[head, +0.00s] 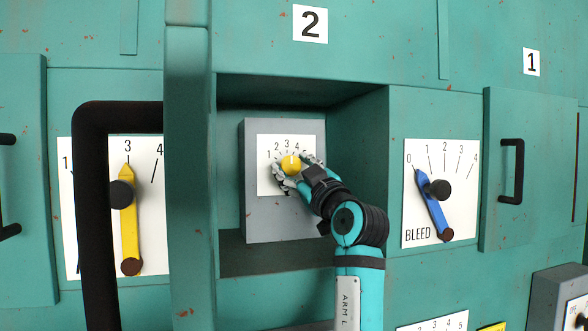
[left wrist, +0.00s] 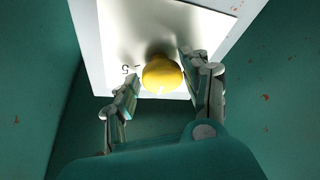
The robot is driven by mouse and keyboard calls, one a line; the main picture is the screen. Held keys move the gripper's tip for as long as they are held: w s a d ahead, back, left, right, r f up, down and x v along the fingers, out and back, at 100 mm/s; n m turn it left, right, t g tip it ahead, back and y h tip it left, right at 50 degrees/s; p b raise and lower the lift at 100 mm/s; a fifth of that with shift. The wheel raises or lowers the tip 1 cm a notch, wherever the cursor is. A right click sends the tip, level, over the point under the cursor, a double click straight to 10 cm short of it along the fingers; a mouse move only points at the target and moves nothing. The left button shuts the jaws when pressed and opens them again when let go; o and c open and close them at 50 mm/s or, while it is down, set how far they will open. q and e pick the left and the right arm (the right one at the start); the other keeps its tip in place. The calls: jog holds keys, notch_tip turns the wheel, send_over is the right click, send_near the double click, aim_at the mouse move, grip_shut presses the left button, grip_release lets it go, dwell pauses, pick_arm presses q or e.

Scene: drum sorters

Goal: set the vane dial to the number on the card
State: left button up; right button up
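A dial with a yellow knob (head: 291,165) and a white face numbered 1 to 5 (head: 265,180) sits on a grey box (head: 284,222) inside the open recess under the plate marked 2. No "vane" label is readable. My left gripper (head: 297,172) reaches into the recess with its fingers around the knob. In the left wrist view, the yellow knob (left wrist: 162,74) lies between the parted fingers (left wrist: 158,66), with a gap at the left finger; contact at the right finger is unclear. The knob's exact setting is too small to tell. My right gripper is out of view.
White plates read 2 (head: 310,24) and 1 (head: 531,62). A yellow lever (head: 128,215) at left points at 3. A blue lever (head: 433,210) on the BLEED dial points near 0. Recess walls (head: 358,165) enclose my gripper; a black handle (head: 90,210) stands out at left.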

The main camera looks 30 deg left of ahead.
pick_arm(q)
jog(key=shift+a, duration=0.2)
jog(key=c, duration=0.7)
jog(key=shift+f+n+g+b, duration=0.1)
jog(key=shift+n+g+b, duration=0.3)
jog(key=shift+n+b, duration=0.4)
jog(key=shift+c, duration=0.2)
jog(key=shift+n+g+b, duration=0.4)
jog(key=shift+n+b, duration=0.1)
jog(key=shift+n, duration=0.3)
jog(key=shift+n+g, duration=0.4)
jog(key=shift+n, duration=0.5)
jog(key=shift+w+d+r+n+g, duration=0.1)
jog(key=shift+n+g, duration=0.15)
jog(key=shift+n, duration=0.35)
jog(key=shift+r+n+g, duration=0.1)
jog(key=shift+n+g, duration=0.15)
jog(key=shift+n, duration=0.35)
jog(key=o, duration=1.2)
